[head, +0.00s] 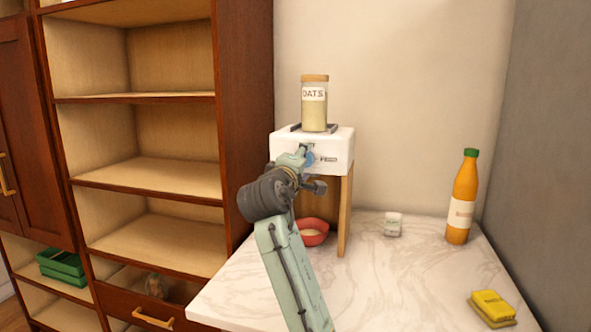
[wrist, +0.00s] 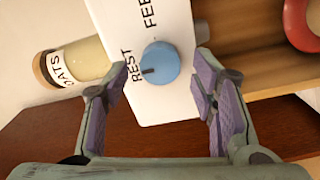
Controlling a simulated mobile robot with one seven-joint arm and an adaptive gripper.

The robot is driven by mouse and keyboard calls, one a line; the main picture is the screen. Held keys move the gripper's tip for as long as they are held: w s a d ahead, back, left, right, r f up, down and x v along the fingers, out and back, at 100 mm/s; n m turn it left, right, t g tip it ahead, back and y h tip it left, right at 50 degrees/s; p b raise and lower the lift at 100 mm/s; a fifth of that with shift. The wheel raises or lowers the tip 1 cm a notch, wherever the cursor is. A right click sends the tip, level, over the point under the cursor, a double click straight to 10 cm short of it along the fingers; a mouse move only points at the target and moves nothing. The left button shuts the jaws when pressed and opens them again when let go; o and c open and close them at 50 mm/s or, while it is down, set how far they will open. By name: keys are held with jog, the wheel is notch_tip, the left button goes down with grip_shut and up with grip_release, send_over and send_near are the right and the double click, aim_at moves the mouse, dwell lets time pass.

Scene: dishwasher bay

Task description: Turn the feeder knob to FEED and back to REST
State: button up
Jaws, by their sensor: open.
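The feeder is a white box (head: 338,146) on wooden side panels, with an oats jar (head: 314,112) upright on top. Its blue knob (wrist: 162,66) is on the white front; in the head view the knob (head: 310,158) is partly hidden by my arm. The knob's dark pointer mark points at the word REST (wrist: 129,66); FEED (wrist: 149,12) is partly cut off at the top of the wrist view. My gripper (wrist: 156,84) is open, its purple-padded fingers on either side of the knob with visible gaps. A red bowl (head: 314,239) is beneath the feeder, partly hidden.
The marble counter (head: 400,275) holds a small white container (head: 393,224), an orange bottle (head: 463,190) and a yellow block (head: 491,307) at right. Wooden shelves (head: 150,170) with a green crate (head: 62,266) stand at left. A grey wall bounds the right.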

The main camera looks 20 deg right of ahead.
jog(key=v, duration=1.1)
jog(key=shift+w+a, duration=0.1)
